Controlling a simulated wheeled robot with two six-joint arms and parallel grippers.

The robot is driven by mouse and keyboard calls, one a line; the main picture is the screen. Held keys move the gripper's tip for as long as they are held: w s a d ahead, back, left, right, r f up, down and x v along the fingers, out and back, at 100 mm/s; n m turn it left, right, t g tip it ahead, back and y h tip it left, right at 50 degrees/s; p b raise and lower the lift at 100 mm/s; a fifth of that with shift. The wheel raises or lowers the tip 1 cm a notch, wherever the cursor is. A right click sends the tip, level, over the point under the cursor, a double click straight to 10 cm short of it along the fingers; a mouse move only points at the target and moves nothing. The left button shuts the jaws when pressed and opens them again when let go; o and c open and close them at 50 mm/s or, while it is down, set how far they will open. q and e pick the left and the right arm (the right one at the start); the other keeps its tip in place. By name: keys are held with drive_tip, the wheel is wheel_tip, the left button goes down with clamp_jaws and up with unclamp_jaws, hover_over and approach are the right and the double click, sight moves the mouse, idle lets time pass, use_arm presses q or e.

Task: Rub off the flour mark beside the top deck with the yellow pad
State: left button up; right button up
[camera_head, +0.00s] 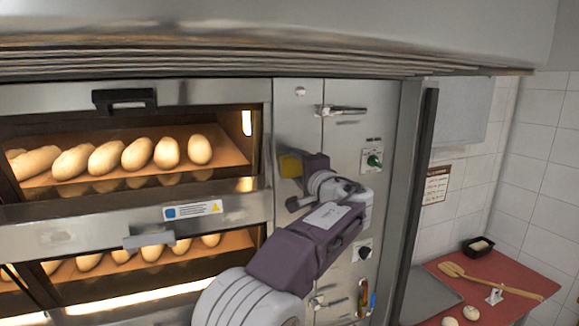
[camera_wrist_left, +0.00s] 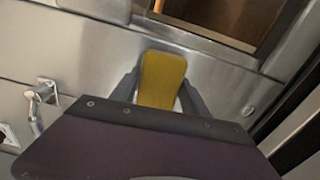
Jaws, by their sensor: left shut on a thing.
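The yellow pad (camera_head: 291,166) is held in my left gripper (camera_head: 297,178), at the steel panel (camera_head: 296,115) just right of the top deck (camera_head: 130,150). In the left wrist view the pad (camera_wrist_left: 162,78) stands between the two dark fingers of my left gripper (camera_wrist_left: 160,88), which are shut on it. The pad's far end is close to the panel; I cannot tell whether it touches. I cannot make out the flour mark; the pad and gripper hide part of the panel. My right gripper is not in view.
Several loaves (camera_head: 138,154) lie in the lit top deck, with a handle (camera_head: 124,101) above. A red-topped table (camera_head: 520,285) holds a wooden utensil (camera_head: 490,281).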

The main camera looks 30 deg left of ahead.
sight(284, 168)
use_arm(q)
drive_tip(key=shift+w+d+r+p, duration=0.15)
drive_tip(key=shift+w+d+p, duration=0.8)
drive_tip(key=shift+w, duration=0.3)
drive_tip(key=shift+w+d, duration=0.25)
drive_tip(key=shift+w, duration=0.05)
drive_tip(key=b, duration=0.1)
drive_tip(key=s+a+b, duration=0.1)
drive_tip(key=shift+s+a+f+b, duration=0.15)
drive_tip(key=shift+s+f+b, duration=0.1)
drive_tip(key=shift+f+b, duration=0.1)
drive_tip(key=shift+s+a+r+b, duration=0.15)
drive_tip(key=shift+s+a+b, duration=0.3)
drive_tip(key=shift+s+b, duration=0.1)
drive_tip(key=shift+s+a+r, duration=0.1)
drive_tip(key=shift+s+a, duration=0.1)
drive_tip(key=shift+s, duration=0.05)
drive_tip(key=shift+s+a+b, duration=0.85)
drive_tip(key=shift+s+b, duration=0.15)
drive_tip(key=shift+b, duration=0.25)
drive_tip(key=shift+s+a, duration=0.2)
drive_tip(key=shift+s, duration=0.05)
drive_tip(key=shift+s+a, duration=0.2)
drive_tip(key=shift+s, duration=0.05)
